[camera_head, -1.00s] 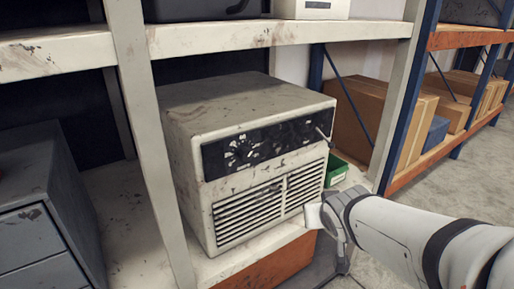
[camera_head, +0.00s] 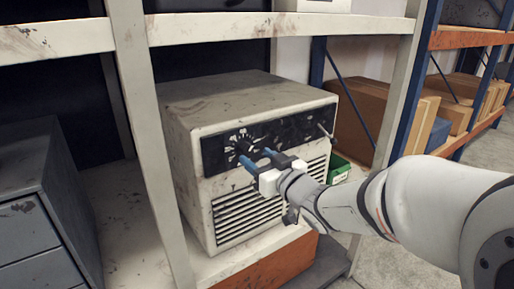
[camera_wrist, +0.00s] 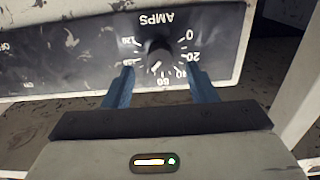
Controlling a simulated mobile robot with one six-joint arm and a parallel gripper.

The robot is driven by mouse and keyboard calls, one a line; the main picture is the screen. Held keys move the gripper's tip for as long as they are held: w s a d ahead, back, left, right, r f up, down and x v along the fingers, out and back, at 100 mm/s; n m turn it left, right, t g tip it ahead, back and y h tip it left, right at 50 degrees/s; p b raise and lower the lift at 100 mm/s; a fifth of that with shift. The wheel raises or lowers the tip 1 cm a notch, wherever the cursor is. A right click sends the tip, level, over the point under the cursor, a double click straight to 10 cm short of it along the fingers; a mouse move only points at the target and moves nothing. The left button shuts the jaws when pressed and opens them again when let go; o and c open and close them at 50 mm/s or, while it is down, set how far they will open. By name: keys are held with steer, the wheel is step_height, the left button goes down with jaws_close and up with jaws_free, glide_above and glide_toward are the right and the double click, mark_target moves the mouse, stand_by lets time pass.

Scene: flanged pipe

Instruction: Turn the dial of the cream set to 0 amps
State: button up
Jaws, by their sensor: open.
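The cream set (camera_head: 225,110) stands on the shelf, a dark control panel across its upper front. Its dial, with a white numbered scale, is at the panel's left (camera_head: 240,143). In the wrist view the panel is upside down, and the dark knob (camera_wrist: 158,49) sits below the letters AMPS. The 0 is at the right of the knob. The white mark on the knob points down and slightly left, near or just past 60. My gripper (camera_head: 257,157) is open before the dial. In the wrist view its blue fingers (camera_wrist: 162,72) lie either side of the knob's lower part, apart from it.
A thin rod (camera_head: 325,132) sticks out at the panel's right end. White shelf posts (camera_head: 152,150) stand left and right of the set. A grey drawer cabinet (camera_head: 35,215) is at left, a green bin (camera_head: 339,168) at right.

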mark_target(249, 151)
steer(key=shift+x, duration=1.75)
